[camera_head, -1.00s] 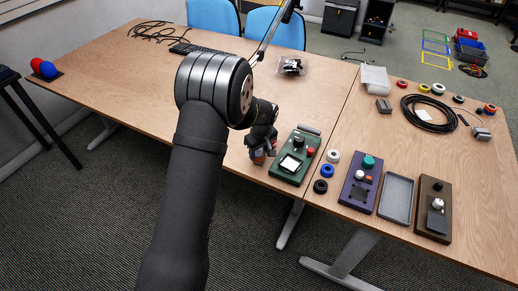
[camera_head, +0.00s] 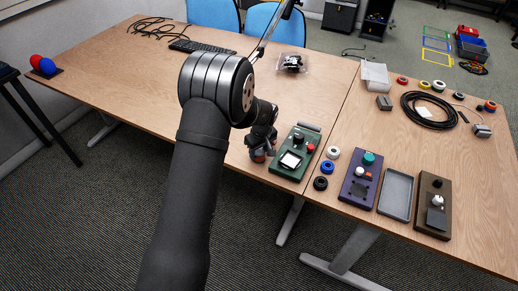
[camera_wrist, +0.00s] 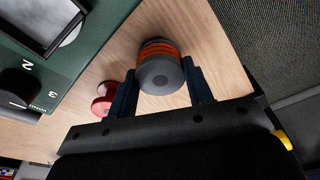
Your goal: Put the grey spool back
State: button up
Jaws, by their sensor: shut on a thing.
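The grey spool (camera_wrist: 160,72) has grey end flanges and an orange-red winding. In the wrist view it sits between the two fingers of my gripper (camera_wrist: 163,88), which is shut on it. In the head view my gripper (camera_head: 260,150) is low over the left table near its front edge, just left of the green panel (camera_head: 283,172). My gripper hides most of the spool in the head view. I cannot tell whether the spool touches the table.
A red rounded thing (camera_wrist: 104,97) lies beside the left finger. White (camera_head: 333,153), blue (camera_head: 327,167) and black (camera_head: 320,183) rings lie right of the green panel. A purple panel (camera_head: 350,188), grey tray (camera_head: 384,208) and brown panel (camera_head: 422,225) stand farther right.

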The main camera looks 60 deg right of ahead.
jog(key=o, duration=1.5)
jog(key=shift+r, duration=0.1)
jog(key=shift+r, duration=3.4)
jog(key=shift+f, duration=3.5)
